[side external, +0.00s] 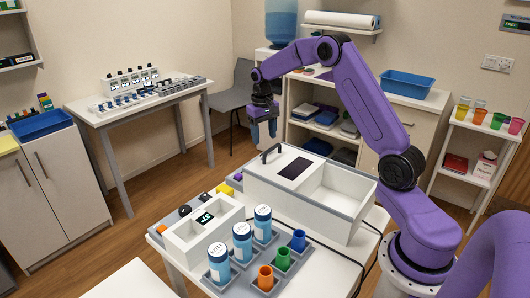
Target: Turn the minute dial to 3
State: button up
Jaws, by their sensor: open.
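My purple arm reaches over the work table from the right. My gripper (263,138) points down with its blue-grey fingers apart and nothing between them. It hangs in the air, behind and above the white box with the handle. A small white device (205,232) with a lit display (205,217) stands at the table's left front. A dark round knob (185,210) shows at its back left, apart from my gripper. I cannot tell whether this knob is the minute dial, and no scale or number 3 is readable.
A large white box (262,192) with a raised black handle (271,153) and an open bay fills the table's middle. Blue-white bottles (242,241) and coloured cups (283,259) stand in a grey rack at the front. A yellow block (223,188) lies behind the device.

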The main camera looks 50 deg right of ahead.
notch_tip(320, 180, down, 7)
jog(key=shift+s+d+f, duration=0.1)
jog(key=shift+d+f, duration=0.05)
dwell(0.4)
jog(key=c, duration=1)
jog(key=shift+c, duration=0.2)
jog(key=shift+m, duration=0.3)
jog(key=m, duration=0.3)
jog(key=shift+m, duration=2.6)
